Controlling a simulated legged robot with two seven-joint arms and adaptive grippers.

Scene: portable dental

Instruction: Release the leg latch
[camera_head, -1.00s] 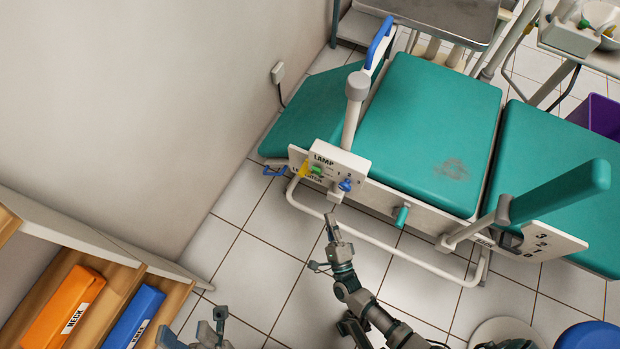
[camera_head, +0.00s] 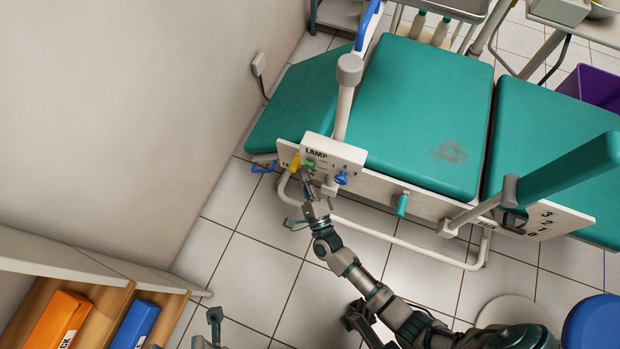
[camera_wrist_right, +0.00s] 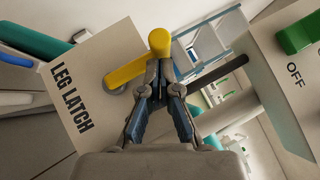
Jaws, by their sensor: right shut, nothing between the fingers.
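The yellow leg latch lever (camera_head: 295,161) sits on the white panel at the left end of the dental chair's near side. In the right wrist view the lever (camera_wrist_right: 128,73) has a rounded yellow knob beside the LEG LATCH label (camera_wrist_right: 70,97). My right gripper (camera_head: 306,182) is shut and empty, just below the lever in the head view. In the wrist view its fingertips (camera_wrist_right: 165,78) are right at the knob and overlap its lower edge; I cannot tell whether they touch. My left gripper (camera_head: 212,330) shows only partly at the bottom edge.
The LAMP panel (camera_head: 335,155) with a green switch (camera_head: 309,164) and a blue knob (camera_head: 341,178) is close to the right. A blue lever (camera_head: 263,166) is on the left. A white tube rail (camera_head: 400,243) runs below. Shelves with an orange binder (camera_head: 60,322) stand lower left.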

